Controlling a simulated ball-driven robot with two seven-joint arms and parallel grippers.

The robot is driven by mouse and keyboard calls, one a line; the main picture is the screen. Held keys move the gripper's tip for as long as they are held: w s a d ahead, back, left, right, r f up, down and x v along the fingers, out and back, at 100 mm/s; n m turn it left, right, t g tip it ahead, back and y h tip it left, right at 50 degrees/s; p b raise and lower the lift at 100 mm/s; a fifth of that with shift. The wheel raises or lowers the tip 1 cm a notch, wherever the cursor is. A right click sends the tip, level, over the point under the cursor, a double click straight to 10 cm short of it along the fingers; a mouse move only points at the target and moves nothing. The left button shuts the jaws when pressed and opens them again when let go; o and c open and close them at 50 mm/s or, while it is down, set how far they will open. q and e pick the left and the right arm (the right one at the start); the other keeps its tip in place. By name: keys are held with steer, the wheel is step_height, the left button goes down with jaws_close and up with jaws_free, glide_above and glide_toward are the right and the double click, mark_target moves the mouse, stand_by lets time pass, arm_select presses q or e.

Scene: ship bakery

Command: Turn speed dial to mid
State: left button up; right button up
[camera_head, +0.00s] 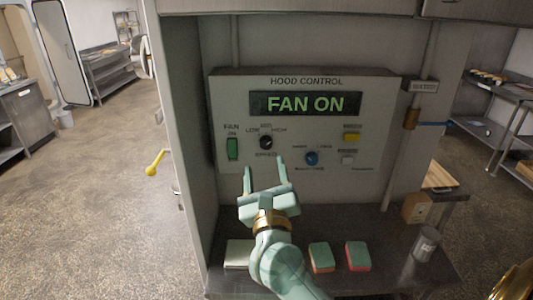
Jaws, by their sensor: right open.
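The hood control panel (375,120) is mounted upright in front of me, and its display (305,104) reads "FAN ON". The black speed dial (266,143) sits on the left half of the panel, with LOW, MID and HIGH marked around its top. Its pointer is too small to read with certainty. My right gripper (264,165) is open and empty, its two fingers pointing up just below the dial. It appears apart from the dial. My left gripper is not in view.
A green fan switch (233,149) is left of the dial, and a blue knob (311,158) is to its right. Yellow (351,137) and white (348,160) buttons are further right. Sponges (320,257) and a metal can (426,244) stand on the counter below.

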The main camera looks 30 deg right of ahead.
mark_target(266, 146)
steer(key=w+d+f+m+g, duration=0.1)
steer(key=w+d+m, duration=0.1)
steer(key=w, duration=0.3)
steer(key=w+d+f+m+g, duration=0.1)
steer(key=w+d+f, duration=0.1)
steer(key=w+d, duration=0.2)
steer(key=w+d+f+m+g, duration=0.2)
steer(key=w+d, duration=0.2)
steer(key=w, duration=0.2)
steer(key=shift+w+d+m, duration=0.1)
steer(key=shift+w+m, duration=0.2)
steer(key=shift+w, duration=0.1)
steer(key=c, duration=1)
